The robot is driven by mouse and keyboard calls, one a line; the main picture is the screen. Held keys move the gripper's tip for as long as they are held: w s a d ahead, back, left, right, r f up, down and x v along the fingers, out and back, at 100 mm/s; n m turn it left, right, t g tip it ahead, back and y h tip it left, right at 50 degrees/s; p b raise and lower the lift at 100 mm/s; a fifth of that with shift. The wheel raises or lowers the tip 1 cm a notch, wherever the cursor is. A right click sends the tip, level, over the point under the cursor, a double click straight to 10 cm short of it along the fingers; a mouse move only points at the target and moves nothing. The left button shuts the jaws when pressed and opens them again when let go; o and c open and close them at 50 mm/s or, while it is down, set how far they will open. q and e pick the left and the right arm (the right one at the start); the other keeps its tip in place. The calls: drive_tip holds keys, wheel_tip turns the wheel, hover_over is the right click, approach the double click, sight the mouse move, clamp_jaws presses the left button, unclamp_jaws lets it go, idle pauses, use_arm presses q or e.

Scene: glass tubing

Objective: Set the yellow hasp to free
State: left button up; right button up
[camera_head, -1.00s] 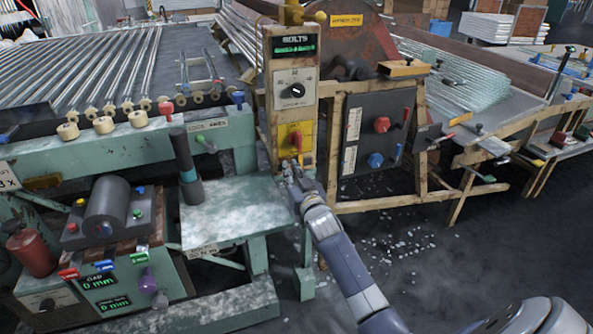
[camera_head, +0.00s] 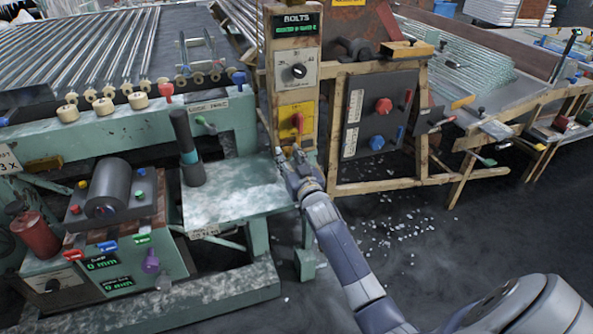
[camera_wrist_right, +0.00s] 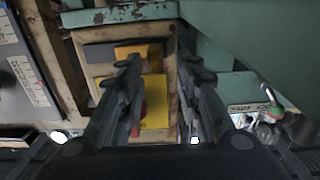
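A yellow plate (camera_head: 306,113) with a red handle (camera_head: 298,122) is on the front of the tan post, under a black dial. In the right wrist view the yellow plate (camera_wrist_right: 156,112) and red handle (camera_wrist_right: 137,121) lie behind the fingers. A yellow-orange block (camera_wrist_right: 137,51) on a dark grey plate is beside them; it may be the hasp, but its setting is not clear. My right gripper (camera_head: 290,155) is open and empty, just below the yellow plate in the head view, fingers apart. It hides the lower post. My left gripper is not in view.
A green bench (camera_head: 235,205) with a dark upright lever (camera_head: 187,150) stands left of my right gripper. A dark panel (camera_head: 360,125) with red and blue knobs is to the right, in a wooden frame. Glass shards (camera_head: 400,215) litter the floor.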

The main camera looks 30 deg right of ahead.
drive_tip(key=v, duration=1)
drive_tip(key=shift+s+a, duration=0.2)
drive_tip(key=shift+s, duration=0.05)
drive_tip(key=shift+f, duration=0.1)
